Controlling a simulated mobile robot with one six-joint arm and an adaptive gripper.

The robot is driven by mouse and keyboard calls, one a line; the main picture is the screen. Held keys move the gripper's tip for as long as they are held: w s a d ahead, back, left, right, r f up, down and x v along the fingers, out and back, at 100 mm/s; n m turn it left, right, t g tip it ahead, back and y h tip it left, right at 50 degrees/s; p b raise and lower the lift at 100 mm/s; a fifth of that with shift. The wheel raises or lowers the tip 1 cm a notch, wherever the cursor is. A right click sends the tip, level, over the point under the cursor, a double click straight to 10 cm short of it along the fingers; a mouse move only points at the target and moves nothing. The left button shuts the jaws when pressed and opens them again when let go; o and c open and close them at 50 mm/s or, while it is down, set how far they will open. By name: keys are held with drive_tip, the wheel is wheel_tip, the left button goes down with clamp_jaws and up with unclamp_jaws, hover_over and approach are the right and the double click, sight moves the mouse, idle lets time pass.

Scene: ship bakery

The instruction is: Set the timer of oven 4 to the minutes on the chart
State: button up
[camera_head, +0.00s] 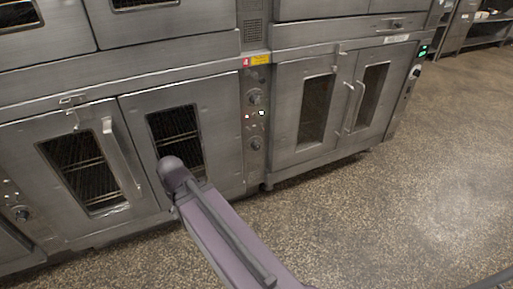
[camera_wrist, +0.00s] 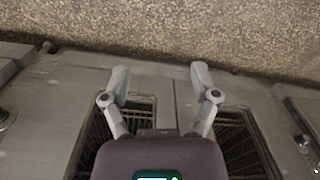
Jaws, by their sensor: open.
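A red label reading 4 (camera_head: 246,62) sits on a narrow steel control panel between two double-door ovens. Below it the panel carries an upper knob (camera_head: 255,97) and a lower knob (camera_head: 255,144), with small lit spots between them. Their markings are too small to read. My gripper (camera_wrist: 159,72) is open and empty in the wrist view, its fingers apart in front of the oven doors. In the head view my arm covers part of the left oven's right door, and the gripper's fingers do not show. No minutes chart can be made out.
A yellow sticker (camera_head: 261,58) is beside the red label. The left oven's door handle (camera_head: 121,155) and the right oven's handles (camera_head: 350,105) stick out. A green display (camera_head: 423,51) glows at the far right. The speckled floor (camera_head: 400,190) in front is clear.

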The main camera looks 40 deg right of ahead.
drive_tip(key=m+t+h+b, duration=0.2)
drive_tip(key=t+h+b, duration=0.1)
drive_tip(key=t+b, duration=1.05)
approach(257, 147)
drive_tip(key=d+v, duration=0.1)
drive_tip(key=v, duration=0.2)
drive_tip(key=shift+a+r, duration=0.2)
drive_tip(key=shift+a, duration=0.3)
drive_tip(key=shift+w+f, duration=0.1)
drive_tip(key=b+x, duration=0.5)
drive_tip(key=x, duration=0.8)
drive_tip(key=shift+w+d+f+b, duration=0.2)
drive_tip(key=shift+f+b, duration=0.1)
